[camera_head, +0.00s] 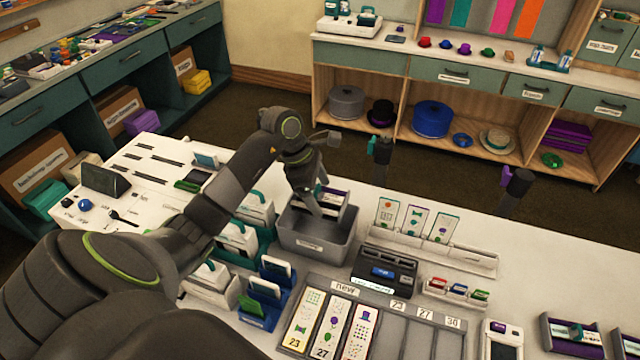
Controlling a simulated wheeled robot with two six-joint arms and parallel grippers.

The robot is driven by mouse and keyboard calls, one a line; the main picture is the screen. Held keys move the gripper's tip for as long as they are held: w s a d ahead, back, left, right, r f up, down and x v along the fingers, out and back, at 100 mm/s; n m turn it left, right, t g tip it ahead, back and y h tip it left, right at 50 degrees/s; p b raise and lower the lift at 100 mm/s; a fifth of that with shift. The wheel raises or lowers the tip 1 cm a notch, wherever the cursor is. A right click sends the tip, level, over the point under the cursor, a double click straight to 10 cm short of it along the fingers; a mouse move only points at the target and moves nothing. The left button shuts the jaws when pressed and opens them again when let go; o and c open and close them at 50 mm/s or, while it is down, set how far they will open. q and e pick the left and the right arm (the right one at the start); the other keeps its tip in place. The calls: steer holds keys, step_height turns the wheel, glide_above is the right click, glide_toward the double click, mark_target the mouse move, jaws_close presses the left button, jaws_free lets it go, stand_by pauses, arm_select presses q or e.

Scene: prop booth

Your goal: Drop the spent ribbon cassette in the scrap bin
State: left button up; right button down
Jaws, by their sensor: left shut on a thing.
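A grey open-topped bin (318,246) with a small label, too small to read, stands near the middle of the white table. My left gripper (320,203) points down over the bin, its fingers at about rim height. It is shut on a small white and dark purple thing, which I take to be the ribbon cassette (335,197). The fingers hide part of the cassette. I cannot tell whether it touches the bin or what lies on the bin's floor. My right gripper is not in view.
White and teal devices (238,240) stand close left of the bin. A black device (385,272) and a card tray (400,320) stand in front and to the right. Two dark posts (380,160) rise behind the table's far edge.

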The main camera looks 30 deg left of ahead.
arm_select(q)
steer(key=shift+s+f, duration=0.1)
steer(key=shift+f, duration=0.65)
step_height(320, 180, down, 4)
steer(key=b, duration=0.2)
steer(key=shift+r+b, duration=0.2)
steer(key=shift+b, duration=0.2)
steer(key=shift+f+b, duration=0.35)
steer(key=shift+b, duration=0.15)
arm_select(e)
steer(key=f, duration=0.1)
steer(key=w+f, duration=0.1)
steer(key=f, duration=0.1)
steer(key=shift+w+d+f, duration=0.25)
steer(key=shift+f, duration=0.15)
arm_select(q)
steer(key=o, duration=0.9)
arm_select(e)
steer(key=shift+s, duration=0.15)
arm_select(q)
steer(key=shift+o, duration=0.2)
steer(key=shift+a+r, duration=0.1)
